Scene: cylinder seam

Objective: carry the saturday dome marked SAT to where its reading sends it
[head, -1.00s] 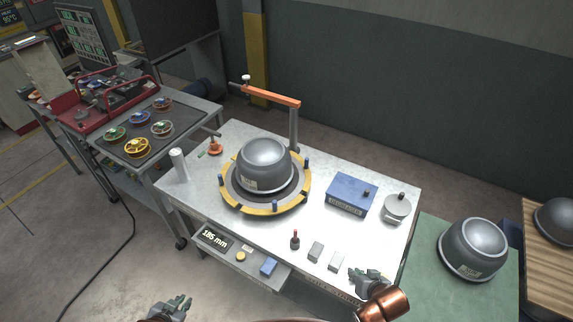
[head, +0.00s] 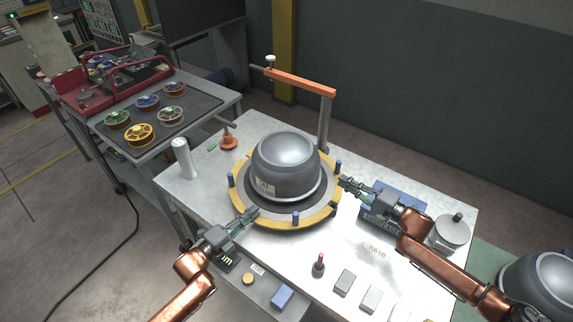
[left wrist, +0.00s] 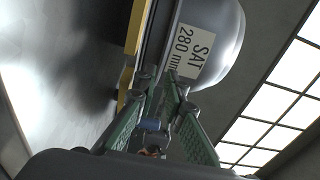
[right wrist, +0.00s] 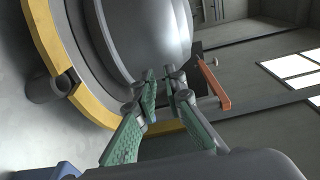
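The SAT dome (head: 288,165) is a grey metal bowl, upside down, seated in a yellow-rimmed ring fixture (head: 242,206) on the steel table. Its label reads "SAT 280 mm" in the left wrist view (left wrist: 190,50). My left gripper (head: 251,216) is at the front left of the dome's rim, fingers apart; they also show in the left wrist view (left wrist: 165,90). My right gripper (head: 345,184) is at the right of the rim, with its fingers apart in the right wrist view (right wrist: 160,80). Neither appears closed on the dome.
An orange arm (head: 300,83) on a post stands behind the ring. A blue box (head: 392,205) and a grey lidded pot (head: 450,234) are at right, near my right arm. Another dome (head: 540,287) sits on a green surface (head: 490,262). A white cylinder (head: 182,158) stands at left.

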